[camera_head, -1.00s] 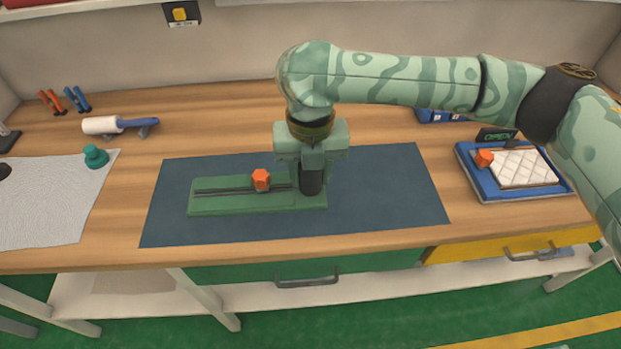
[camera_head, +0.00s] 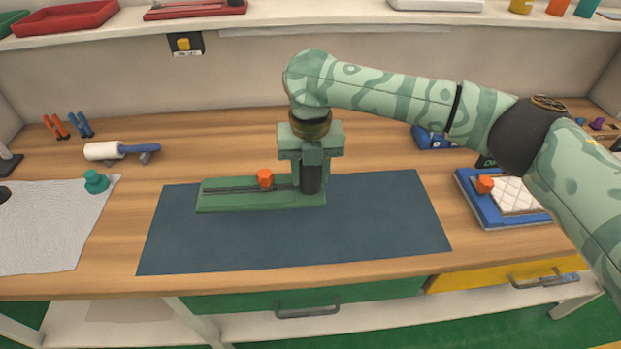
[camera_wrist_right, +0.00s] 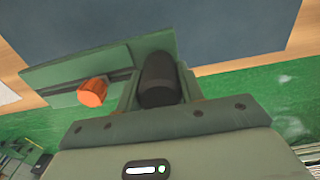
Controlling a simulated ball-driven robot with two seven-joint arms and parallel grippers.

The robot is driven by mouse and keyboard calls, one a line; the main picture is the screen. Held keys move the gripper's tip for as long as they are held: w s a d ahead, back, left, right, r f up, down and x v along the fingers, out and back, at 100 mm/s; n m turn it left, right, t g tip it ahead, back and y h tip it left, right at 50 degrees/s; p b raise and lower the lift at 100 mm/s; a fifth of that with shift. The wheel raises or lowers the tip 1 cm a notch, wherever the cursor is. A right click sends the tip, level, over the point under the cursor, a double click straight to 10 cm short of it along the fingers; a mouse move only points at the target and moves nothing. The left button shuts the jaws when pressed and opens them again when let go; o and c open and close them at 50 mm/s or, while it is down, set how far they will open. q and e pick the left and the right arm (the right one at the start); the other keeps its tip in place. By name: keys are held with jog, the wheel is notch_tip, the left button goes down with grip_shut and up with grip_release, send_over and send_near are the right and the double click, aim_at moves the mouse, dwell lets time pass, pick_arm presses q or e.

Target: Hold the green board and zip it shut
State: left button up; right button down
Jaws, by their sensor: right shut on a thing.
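The green board (camera_head: 240,203) is over the far part of the dark blue mat (camera_head: 290,240), long side left to right. I cannot tell whether it rests on the mat or is slightly above it. A dark slot runs along it, with an orange knob (camera_head: 265,179) near its middle. My right gripper (camera_head: 312,180) is shut on a black post (camera_head: 311,178) at the board's right end. The right wrist view shows the post (camera_wrist_right: 158,80) between the fingers, with the knob (camera_wrist_right: 93,92) to the left. My left gripper is not in view.
A blue tray (camera_head: 493,218) with a white quilted pad (camera_head: 514,196) and another orange knob (camera_head: 485,184) is at right. A white cloth (camera_head: 50,225), teal knob (camera_head: 95,181) and lint roller (camera_head: 120,150) are at left. The mat's front is clear.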

jog(key=shift+w, duration=0.3)
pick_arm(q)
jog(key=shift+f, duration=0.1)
pick_arm(e)
jog(key=shift+f, duration=0.15)
jog(key=shift+f+b, duration=0.65)
jog(key=shift+f, duration=1.95)
jog(key=shift+f+b, duration=1.15)
jog(key=shift+f, duration=2.5)
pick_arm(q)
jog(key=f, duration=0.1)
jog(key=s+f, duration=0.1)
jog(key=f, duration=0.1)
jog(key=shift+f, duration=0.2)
